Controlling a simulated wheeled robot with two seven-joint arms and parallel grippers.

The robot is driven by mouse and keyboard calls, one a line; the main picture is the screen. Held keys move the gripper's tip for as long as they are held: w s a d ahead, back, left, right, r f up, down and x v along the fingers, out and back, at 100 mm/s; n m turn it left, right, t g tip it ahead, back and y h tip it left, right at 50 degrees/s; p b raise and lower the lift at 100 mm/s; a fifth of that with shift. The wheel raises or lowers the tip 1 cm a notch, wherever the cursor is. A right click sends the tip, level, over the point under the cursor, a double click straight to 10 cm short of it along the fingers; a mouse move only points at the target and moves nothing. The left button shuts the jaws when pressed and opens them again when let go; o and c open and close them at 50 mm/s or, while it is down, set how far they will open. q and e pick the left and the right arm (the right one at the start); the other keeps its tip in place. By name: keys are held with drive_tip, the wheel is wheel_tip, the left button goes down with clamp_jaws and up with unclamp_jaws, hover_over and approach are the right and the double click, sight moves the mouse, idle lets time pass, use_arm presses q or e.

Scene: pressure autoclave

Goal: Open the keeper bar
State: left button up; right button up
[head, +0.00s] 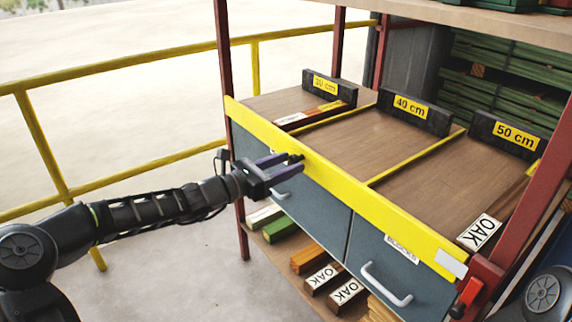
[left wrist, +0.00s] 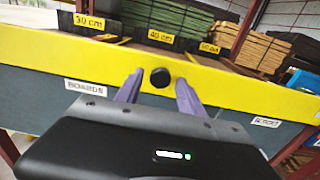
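The keeper bar (head: 345,195) is a long yellow bar across the front edge of the wooden shelf. It lies flat along the shelf front, above the grey drawers. A round black knob (left wrist: 160,77) stands out from the bar in the left wrist view; it also shows in the head view (head: 296,158). My left gripper (head: 288,164) is open at the bar, and its two purple fingers point at it. In the left wrist view the fingertips (left wrist: 159,82) are on either side of the knob, with gaps visible. Contact cannot be told. My right gripper is not in view.
Dividers labelled 30 cm (head: 326,87), 40 cm (head: 409,110) and 50 cm (head: 508,134) stand on the shelf. Drawers with handles (head: 386,287) sit below the bar. A red handle (head: 467,297) is near the bar's right end. A yellow railing (head: 130,64) runs at left.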

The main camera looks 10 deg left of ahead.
use_arm(q)
clamp_jaws()
idle(1.2)
